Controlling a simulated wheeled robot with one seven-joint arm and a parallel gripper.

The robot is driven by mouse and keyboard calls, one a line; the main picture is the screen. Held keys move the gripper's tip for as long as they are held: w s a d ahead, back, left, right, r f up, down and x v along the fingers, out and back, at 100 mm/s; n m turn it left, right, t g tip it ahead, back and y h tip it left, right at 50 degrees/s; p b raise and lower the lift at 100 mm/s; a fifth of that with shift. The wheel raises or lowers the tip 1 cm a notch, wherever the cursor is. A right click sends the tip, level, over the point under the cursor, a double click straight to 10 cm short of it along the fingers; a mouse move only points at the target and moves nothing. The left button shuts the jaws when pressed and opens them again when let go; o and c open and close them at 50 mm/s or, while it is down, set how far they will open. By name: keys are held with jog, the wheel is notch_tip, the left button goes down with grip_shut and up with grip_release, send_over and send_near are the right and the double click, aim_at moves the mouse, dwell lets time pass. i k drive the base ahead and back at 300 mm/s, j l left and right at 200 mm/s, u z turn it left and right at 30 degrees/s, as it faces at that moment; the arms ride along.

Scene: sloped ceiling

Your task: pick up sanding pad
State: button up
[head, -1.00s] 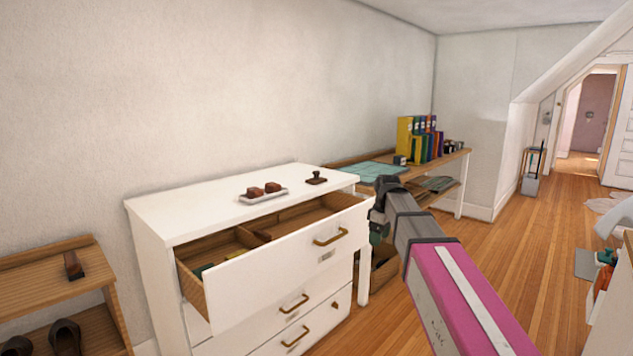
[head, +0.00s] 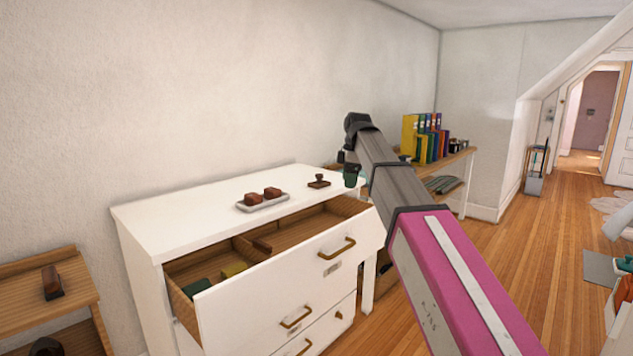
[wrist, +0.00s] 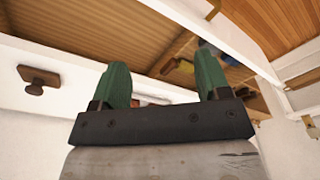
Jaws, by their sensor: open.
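My gripper (head: 350,178) is open and empty, with its green fingers near the right end of the white dresser top. In the wrist view its two fingers (wrist: 163,85) stand wide apart with nothing between them. The open top drawer (head: 290,277) holds a dark green block (head: 197,287) and a yellow block (head: 234,269) in its left part. Two reddish-brown blocks (head: 272,192) lie on a small pale tray (head: 262,204) on the dresser top. I cannot tell which of these, if any, is the sanding pad.
A dark stamp-like object (head: 318,181) sits on the dresser top (head: 210,205), just left of my gripper. A desk with colored binders (head: 424,137) stands behind my arm. A low wooden shelf (head: 60,285) is at left.

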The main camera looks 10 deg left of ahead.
aim_at(319, 183)
jog(key=i+j, duration=0.35)
jog(key=i, duration=0.15)
jog(key=i+j, duration=0.35)
jog(key=i, duration=0.15)
